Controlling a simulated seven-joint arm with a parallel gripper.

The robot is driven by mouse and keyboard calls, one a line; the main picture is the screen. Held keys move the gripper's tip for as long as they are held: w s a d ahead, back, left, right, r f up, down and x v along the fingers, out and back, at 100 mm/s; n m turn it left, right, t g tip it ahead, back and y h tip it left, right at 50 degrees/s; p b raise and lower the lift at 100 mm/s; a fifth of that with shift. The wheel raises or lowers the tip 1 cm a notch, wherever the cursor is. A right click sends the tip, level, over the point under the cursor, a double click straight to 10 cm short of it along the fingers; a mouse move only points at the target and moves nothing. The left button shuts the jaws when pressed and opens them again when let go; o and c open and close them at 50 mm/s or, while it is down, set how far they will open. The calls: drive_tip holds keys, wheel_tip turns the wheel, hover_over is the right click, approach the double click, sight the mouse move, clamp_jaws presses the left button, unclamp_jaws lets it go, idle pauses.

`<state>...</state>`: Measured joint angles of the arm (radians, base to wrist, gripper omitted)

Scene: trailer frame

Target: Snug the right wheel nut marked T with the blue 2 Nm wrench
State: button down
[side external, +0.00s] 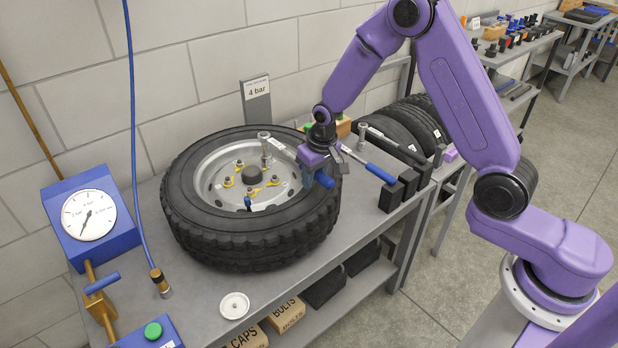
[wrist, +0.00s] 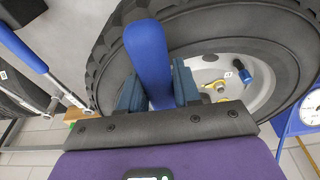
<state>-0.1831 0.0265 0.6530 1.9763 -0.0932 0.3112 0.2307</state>
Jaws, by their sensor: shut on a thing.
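My gripper (side external: 314,178) is shut on the blue handle of a wrench (wrist: 148,55), at the right side of the tyre. The handle stands between my fingers in the wrist view. In the side view the wrench's steel shaft runs left to an upright socket (side external: 265,146) over the far part of the wheel (side external: 211,190). I cannot tell whether the socket touches a nut. Several wheel nuts with yellow pointers show, one at the right (side external: 275,181) and one also in the wrist view (wrist: 220,86). The T mark is not readable, nor is any torque mark on the wrench.
Another blue-handled wrench (side external: 380,173) lies right of the tyre by black blocks (side external: 391,196). A pressure gauge (side external: 89,215) and blue hose (side external: 133,120) stand left. A white disc (side external: 235,305) lies at the bench's front. More tyres (side external: 398,137) lie behind.

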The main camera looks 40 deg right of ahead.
drive_tip(key=shift+d+n, duration=0.3)
drive_tip(key=shift+d, duration=0.2)
drive_tip(key=shift+a, duration=0.15)
drive_tip(key=shift+w+a+m, duration=0.1)
drive_tip(key=shift+a+m, duration=0.8)
drive_tip(key=shift+a, duration=0.75)
drive_tip(key=shift+w+a+m+h, duration=0.15)
drive_tip(key=shift+a+m, duration=0.3)
drive_tip(key=shift+a, duration=0.3)
drive_tip(key=shift+w+a+m+h, duration=0.15)
drive_tip(key=shift+a+m, duration=0.3)
drive_tip(key=shift+a, duration=0.3)
